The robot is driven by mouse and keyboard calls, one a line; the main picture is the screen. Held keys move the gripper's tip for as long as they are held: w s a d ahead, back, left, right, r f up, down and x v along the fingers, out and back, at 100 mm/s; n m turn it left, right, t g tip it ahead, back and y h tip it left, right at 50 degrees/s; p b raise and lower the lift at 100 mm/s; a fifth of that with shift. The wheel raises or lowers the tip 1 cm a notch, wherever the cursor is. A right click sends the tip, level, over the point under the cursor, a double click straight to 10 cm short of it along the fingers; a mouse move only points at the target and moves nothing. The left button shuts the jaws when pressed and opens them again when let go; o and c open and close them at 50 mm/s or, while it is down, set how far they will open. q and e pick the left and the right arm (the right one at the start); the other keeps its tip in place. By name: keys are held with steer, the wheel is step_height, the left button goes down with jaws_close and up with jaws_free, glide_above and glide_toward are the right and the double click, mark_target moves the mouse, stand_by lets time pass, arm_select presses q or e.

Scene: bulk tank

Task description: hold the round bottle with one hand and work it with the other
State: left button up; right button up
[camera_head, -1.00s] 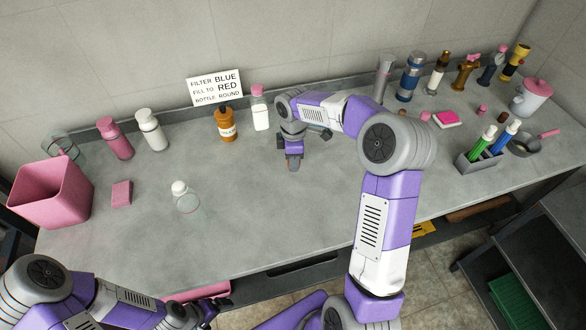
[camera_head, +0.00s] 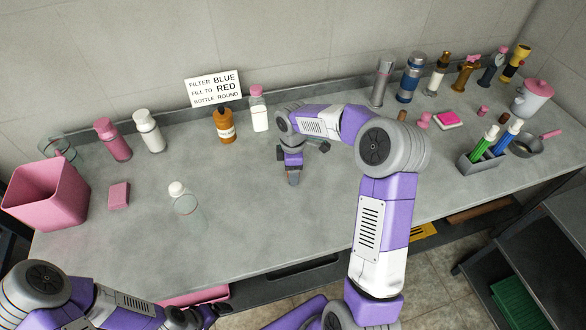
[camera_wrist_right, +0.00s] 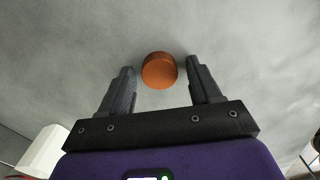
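A clear, see-through bottle with a white cap (camera_head: 177,188) stands upright on the grey worktop, left of centre; its body looks rounded. My right gripper (camera_head: 294,179) points down over the middle of the worktop, well right of that bottle. In the right wrist view my right gripper (camera_wrist_right: 160,88) is open, with a small orange-brown round piece (camera_wrist_right: 159,71) showing between and just beyond its fingertips, not gripped. The arm hides that piece in the head view. My left gripper (camera_head: 200,314) is low at the front edge, mostly hidden, apart from the bottle.
A pink bin (camera_head: 45,196) and pink block (camera_head: 119,195) are at left. Pink, white and amber (camera_head: 224,125) bottles stand along the back under a sign (camera_head: 214,87). A pen holder (camera_head: 482,164), pan and pot crowd the right. The worktop's front middle is clear.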

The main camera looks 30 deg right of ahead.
step_height(320, 180, up, 12)
steer(key=p, duration=0.4)
steer(key=shift+r, duration=0.2)
